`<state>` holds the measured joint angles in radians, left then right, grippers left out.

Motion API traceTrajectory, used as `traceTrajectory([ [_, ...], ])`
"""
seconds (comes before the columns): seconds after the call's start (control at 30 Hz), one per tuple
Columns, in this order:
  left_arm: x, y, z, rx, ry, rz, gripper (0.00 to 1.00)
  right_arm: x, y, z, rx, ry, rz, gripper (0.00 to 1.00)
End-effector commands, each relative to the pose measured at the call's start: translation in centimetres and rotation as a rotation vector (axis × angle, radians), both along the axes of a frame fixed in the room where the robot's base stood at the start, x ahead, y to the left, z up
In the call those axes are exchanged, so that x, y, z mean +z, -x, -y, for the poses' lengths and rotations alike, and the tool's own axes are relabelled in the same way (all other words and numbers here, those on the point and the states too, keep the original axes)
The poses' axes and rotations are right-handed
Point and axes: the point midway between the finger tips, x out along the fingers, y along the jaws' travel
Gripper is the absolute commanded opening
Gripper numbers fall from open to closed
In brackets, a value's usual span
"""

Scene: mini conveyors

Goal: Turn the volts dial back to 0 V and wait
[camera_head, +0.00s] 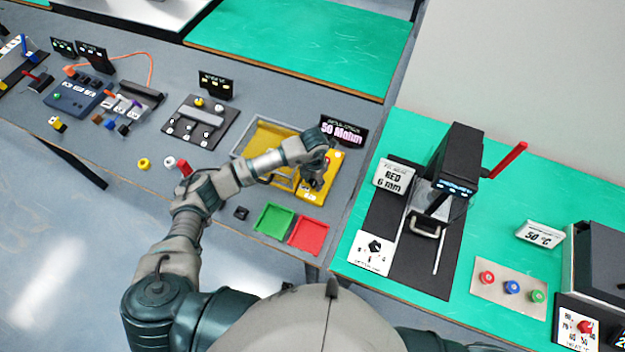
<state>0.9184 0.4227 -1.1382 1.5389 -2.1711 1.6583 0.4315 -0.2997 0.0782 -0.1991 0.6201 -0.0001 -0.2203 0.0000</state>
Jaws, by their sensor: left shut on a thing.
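My left arm reaches from the lower left to a yellow panel (312,196). My left gripper (316,182) points down over the panel's right part and is shut on what appears to be the volts dial. The fingers hide the dial, so its setting cannot be read. A black display (343,132) behind the panel shows "50 Mohm" in pink, with a smaller line above that is too small to read for sure. My right gripper is not in view.
A yellow tray (247,131) lies behind my forearm. A green tray (273,220) and a red tray (308,233) lie in front. A black machine (455,160) with a red lever (507,158) stands on the green table to the right. Buttons and switch panels fill the left side.

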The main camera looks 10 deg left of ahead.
Motion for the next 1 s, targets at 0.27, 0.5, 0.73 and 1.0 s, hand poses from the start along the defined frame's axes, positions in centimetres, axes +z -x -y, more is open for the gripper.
traceTrajectory([
  [0.27,0.44,-0.48,0.11,0.035,0.008,0.016,0.04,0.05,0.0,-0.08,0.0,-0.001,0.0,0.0],
  [0.5,0.47,-0.52,0.05,0.037,0.009,0.017,0.04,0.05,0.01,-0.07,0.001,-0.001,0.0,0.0],
  [0.73,0.35,-0.37,-0.04,0.036,0.006,0.013,0.64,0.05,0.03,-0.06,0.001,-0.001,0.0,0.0],
  [1.0,0.38,-0.13,-0.11,0.034,0.004,0.009,0.64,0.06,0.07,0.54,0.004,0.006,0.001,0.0],
])
